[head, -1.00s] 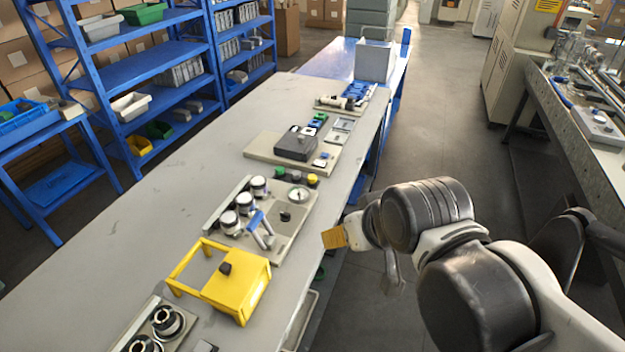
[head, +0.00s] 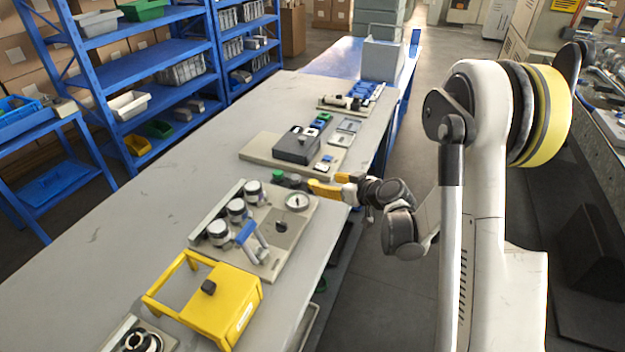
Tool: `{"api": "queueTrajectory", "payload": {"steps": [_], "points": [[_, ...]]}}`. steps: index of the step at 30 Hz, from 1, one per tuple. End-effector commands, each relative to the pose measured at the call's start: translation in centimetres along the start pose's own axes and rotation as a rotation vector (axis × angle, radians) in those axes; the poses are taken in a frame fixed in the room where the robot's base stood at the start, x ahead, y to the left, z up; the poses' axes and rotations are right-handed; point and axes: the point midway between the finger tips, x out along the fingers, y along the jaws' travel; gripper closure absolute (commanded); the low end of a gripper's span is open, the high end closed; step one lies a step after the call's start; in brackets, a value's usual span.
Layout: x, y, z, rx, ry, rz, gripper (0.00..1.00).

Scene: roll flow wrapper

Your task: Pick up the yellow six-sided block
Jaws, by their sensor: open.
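My gripper (head: 320,188) reaches in from the right over the table edge, low at the far right corner of the gauge panel (head: 262,262). It is open, with yellow fingers pointing left. A green knob (head: 279,176) and a black knob (head: 293,180) stand in a row just left of the fingertips. The small yellow block at the right end of that row is not clearly visible; my yellow fingers cover that place. I cannot tell whether they touch it or stand around it.
The panel carries a round dial (head: 297,201), several white-topped cylinders and a blue-handled part (head: 245,233). A yellow frame-and-box unit (head: 225,305) stands nearer. A dark box (head: 297,146) on a beige board lies just beyond my gripper. The table's left side is clear.

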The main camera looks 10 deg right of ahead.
Motion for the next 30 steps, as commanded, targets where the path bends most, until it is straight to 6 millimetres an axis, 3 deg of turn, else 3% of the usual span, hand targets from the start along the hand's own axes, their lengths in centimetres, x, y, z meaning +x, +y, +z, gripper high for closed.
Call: {"api": "queueTrajectory", "payload": {"steps": [1, 6, 16, 23, 30], "points": [[0.7, 0.6, 1.1, -0.007, 0.017, 0.002, 0.45], [1.7, 1.3, 2.4, -0.023, 0.048, 0.005, 0.45], [6.4, 1.3, 2.4, -0.026, 0.049, 0.004, 0.45], [8.5, 1.3, 2.5, -0.024, 0.049, 0.004, 0.45], [12.1, 1.4, 2.5, -0.025, 0.048, 0.004, 0.45]]}}
